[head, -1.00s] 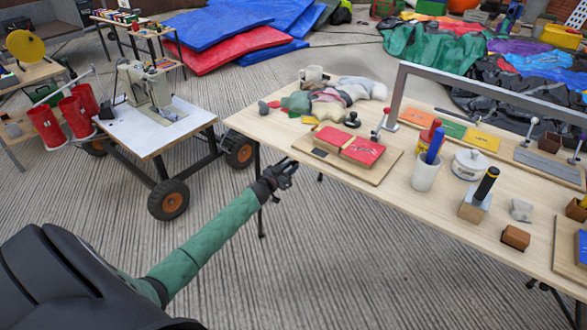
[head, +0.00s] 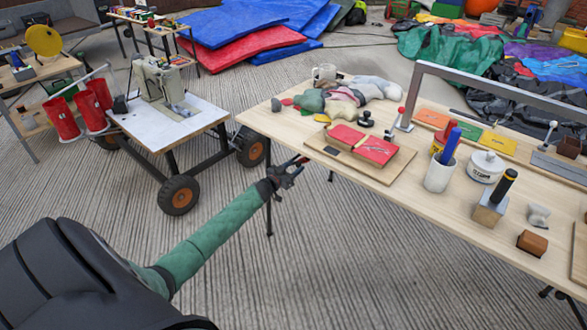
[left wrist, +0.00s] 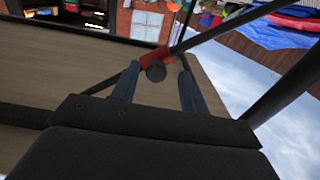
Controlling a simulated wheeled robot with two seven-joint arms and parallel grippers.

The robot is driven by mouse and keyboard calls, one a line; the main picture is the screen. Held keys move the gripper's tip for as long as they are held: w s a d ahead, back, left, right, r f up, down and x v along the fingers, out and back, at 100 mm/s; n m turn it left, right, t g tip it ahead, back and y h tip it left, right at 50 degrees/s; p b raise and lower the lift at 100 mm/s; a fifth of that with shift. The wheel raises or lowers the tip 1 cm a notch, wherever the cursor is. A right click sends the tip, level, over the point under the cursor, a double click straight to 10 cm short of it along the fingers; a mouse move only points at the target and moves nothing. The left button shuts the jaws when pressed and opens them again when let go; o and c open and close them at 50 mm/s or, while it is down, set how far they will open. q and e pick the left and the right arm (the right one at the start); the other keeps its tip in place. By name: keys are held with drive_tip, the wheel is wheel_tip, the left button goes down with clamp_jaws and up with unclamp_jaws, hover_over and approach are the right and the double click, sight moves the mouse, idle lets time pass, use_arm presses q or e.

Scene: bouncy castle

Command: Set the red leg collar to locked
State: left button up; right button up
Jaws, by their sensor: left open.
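In the left wrist view the red leg collar (left wrist: 151,57) sits on a dark table leg under the wooden worktable, where thin dark bars meet. A dark round knob (left wrist: 156,72) sticks out of it towards the camera. My left gripper (left wrist: 158,76) is open, with one finger on each side of the knob; I cannot tell whether they touch it. In the head view my left gripper (head: 291,171) is at the table's near left edge, and a bit of red shows at its tip. Whether the collar is locked cannot be told. My right gripper is not in view.
The worktable (head: 345,208) carries red cards on a board, a white cup (head: 440,174) of markers and a grey metal frame (head: 490,88). A wheeled cart (head: 165,125) stands to the left. The floor between cart and table is clear.

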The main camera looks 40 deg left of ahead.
use_arm(q)
drive_tip(key=shift+s, duration=0.1)
drive_tip(key=s, duration=0.7)
drive_tip(key=shift+s+a, duration=0.3)
idle(0.4)
